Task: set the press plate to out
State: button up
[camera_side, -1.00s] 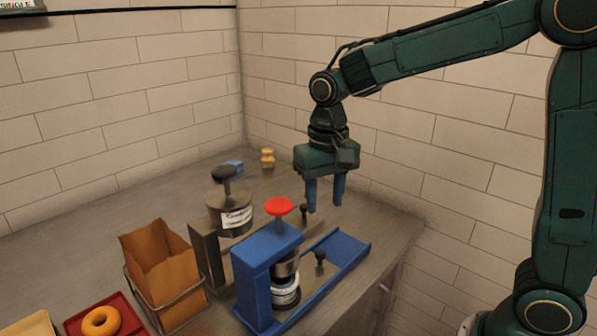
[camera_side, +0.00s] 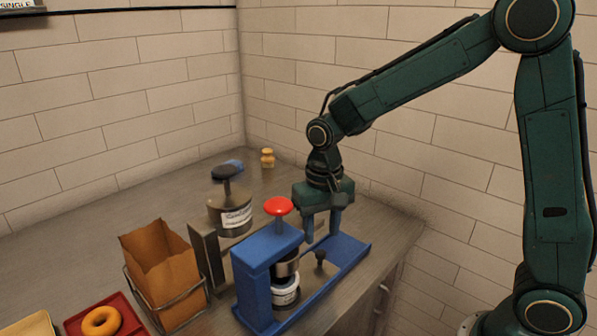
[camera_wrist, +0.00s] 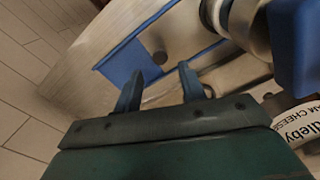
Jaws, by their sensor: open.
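The blue press (camera_side: 262,262) with a red top knob (camera_side: 278,206) stands on the counter, its blue rail (camera_side: 350,251) reaching out to the right. Its press plate carries a small dark knob (camera_side: 320,257), standing on the rail just right of the press head. In the wrist view a dark knob (camera_wrist: 160,57) shows just beyond my fingertips. My gripper (camera_side: 322,236) is open and empty, pointing down behind the dark knob in the side view. It also shows in the wrist view (camera_wrist: 161,72). I cannot tell whether a finger touches anything.
A grey press (camera_side: 207,255) with a black-knobbed, labelled tub (camera_side: 230,218) stands behind the blue one. A brown paper bag (camera_side: 165,265) in a wire holder and a bagel (camera_side: 102,321) on a red tray are at left. A small yellow item (camera_side: 267,158) stands at the back.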

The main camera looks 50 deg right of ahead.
aim_at(321, 252)
jog(key=shift+f, duration=3.3)
jog(key=shift+c, duration=0.4)
grip_shut()
